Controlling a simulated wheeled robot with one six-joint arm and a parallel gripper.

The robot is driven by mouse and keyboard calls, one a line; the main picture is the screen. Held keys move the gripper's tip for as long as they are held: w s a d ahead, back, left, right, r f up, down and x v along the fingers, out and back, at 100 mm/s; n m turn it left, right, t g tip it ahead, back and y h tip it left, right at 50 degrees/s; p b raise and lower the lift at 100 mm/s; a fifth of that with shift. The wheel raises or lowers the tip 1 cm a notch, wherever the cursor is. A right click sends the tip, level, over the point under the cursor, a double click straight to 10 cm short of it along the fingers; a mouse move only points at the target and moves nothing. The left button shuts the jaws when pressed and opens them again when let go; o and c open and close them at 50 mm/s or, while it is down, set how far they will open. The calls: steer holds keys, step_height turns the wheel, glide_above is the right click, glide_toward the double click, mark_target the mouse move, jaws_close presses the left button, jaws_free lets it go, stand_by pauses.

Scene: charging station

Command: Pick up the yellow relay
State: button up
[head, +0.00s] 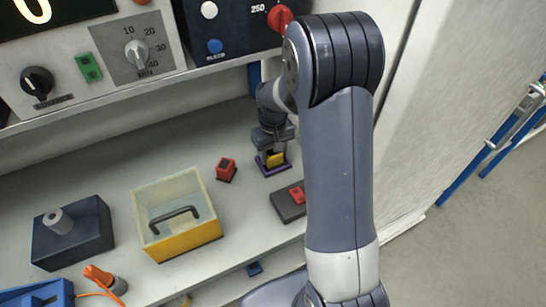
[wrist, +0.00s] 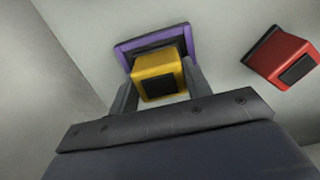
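The yellow relay (head: 275,159) is a small block with a dark face, at a purple-rimmed base (head: 270,171) on the bench. In the wrist view the relay (wrist: 160,76) is near the middle, with the purple base (wrist: 153,40) behind it. My gripper (head: 273,153) reaches down at the relay. In the wrist view the fingers of my gripper (wrist: 160,88) stand on either side of it, very close. I cannot tell whether they touch it, or whether the relay is raised off the base.
A red relay (head: 226,169) stands to the left; it also shows in the wrist view (wrist: 281,57). A dark block with a red part (head: 290,202) lies to the right. A yellow-fronted clear box (head: 178,215) and a dark block with a grey knob (head: 73,233) are further left. Control panels overhang the bench.

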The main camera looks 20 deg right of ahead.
steer(key=c, duration=0.6)
